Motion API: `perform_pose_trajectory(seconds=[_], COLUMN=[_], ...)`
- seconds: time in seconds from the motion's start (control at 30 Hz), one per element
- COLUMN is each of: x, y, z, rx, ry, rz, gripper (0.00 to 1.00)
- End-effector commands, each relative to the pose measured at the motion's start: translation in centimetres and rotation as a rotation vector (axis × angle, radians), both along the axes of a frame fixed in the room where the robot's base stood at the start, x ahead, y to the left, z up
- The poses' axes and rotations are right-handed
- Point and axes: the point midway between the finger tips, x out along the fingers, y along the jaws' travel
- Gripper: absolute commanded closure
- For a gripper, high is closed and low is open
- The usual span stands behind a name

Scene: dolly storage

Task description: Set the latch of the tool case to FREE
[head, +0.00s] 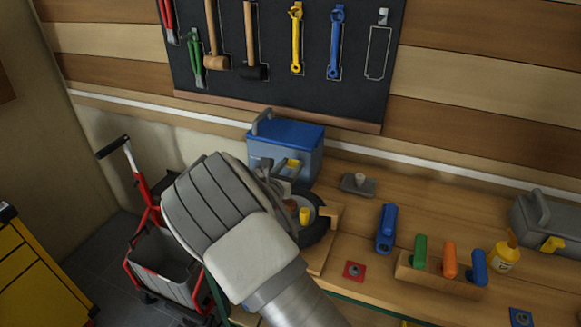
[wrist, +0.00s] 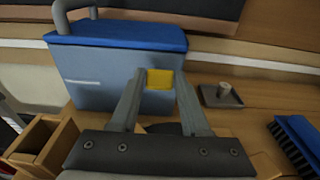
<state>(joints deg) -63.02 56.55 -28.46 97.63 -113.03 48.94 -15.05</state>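The tool case nearest my gripper has a grey-blue body and blue lid (head: 287,133) and stands at the back of the bench; it fills the upper left of the wrist view (wrist: 105,78). Its yellow latch (wrist: 160,80) is on the front, just below the lid, and also shows in the head view (head: 292,163). My gripper (wrist: 162,76) faces this front. Its fingers stand apart, one on each side of the latch in the picture. I cannot tell whether they touch it. My arm hides part of the case front in the head view.
A grey case (head: 547,222) with its own yellow latch stands at the right. A grey plate with a peg (head: 358,184), a blue brush (head: 386,229), a wooden holder (head: 437,283) and a yellow bottle (head: 505,254) are on the bench. A dark wheel (head: 318,228) is below my gripper.

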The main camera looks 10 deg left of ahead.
Motion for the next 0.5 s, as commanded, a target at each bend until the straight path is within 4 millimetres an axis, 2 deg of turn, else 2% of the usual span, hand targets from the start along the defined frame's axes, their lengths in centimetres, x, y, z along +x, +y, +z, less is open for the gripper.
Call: perform_pose_trajectory(seconds=[0.03, 0.1, 0.13, 0.5], x=[0.01, 0.01, 0.01, -0.56], y=[-0.02, -0.01, -0.01, 0.14], z=[-0.01, -0.01, -0.01, 0.02], rx=[0.0, 0.0, 0.0, 0.0], ry=[0.0, 0.0, 0.0, 0.001], rz=[0.0, 0.0, 0.0, 0.001], gripper=[0.43, 0.31, 0.28, 0.28])
